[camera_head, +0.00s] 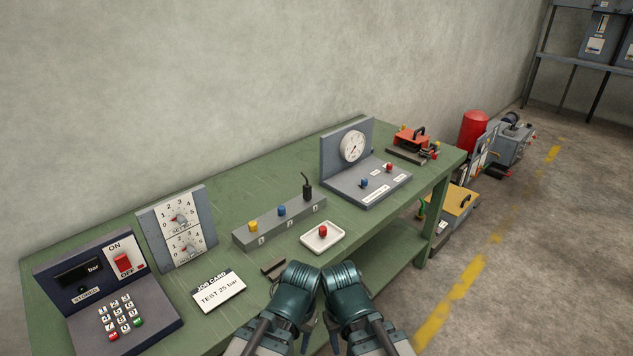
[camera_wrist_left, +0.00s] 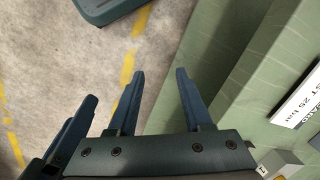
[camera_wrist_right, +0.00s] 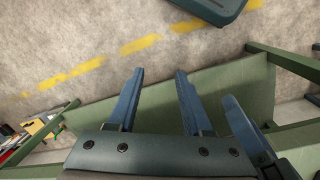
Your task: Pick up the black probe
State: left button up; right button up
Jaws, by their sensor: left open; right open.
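The black probe (camera_head: 307,190) stands upright at the right end of a long grey block (camera_head: 280,221) on the green bench, with a thin lead at its top. A yellow plug (camera_head: 253,227) and a blue plug (camera_head: 282,211) sit in the same block. My right gripper (camera_head: 331,333) is at the bench's front edge, beside my left one, both well in front of the block. In the left wrist view my left gripper (camera_wrist_left: 160,85) is open and empty. In the right wrist view my right gripper (camera_wrist_right: 160,85) is open and empty. Neither wrist view shows the probe.
A white tray with a red plug (camera_head: 323,231) lies between grippers and block. A dark bar (camera_head: 273,267) and job card (camera_head: 219,290) lie left. The keypad panel (camera_head: 110,290), dial panel (camera_head: 180,228) and gauge stand (camera_head: 348,175) stand on the bench (camera_head: 235,184).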

aim_at(307, 188)
jog(key=i+l+u, duration=0.1)
jog(key=l, duration=0.25)
jog(key=i+l+u, duration=0.1)
jog(key=l, duration=0.3)
jog(key=i+l+u, duration=0.1)
jog(key=i+l, duration=0.15)
jog(key=l, duration=0.15)
jog(key=i+l, duration=0.1)
jog(key=l, duration=0.3)
jog(key=i+u, duration=0.05)
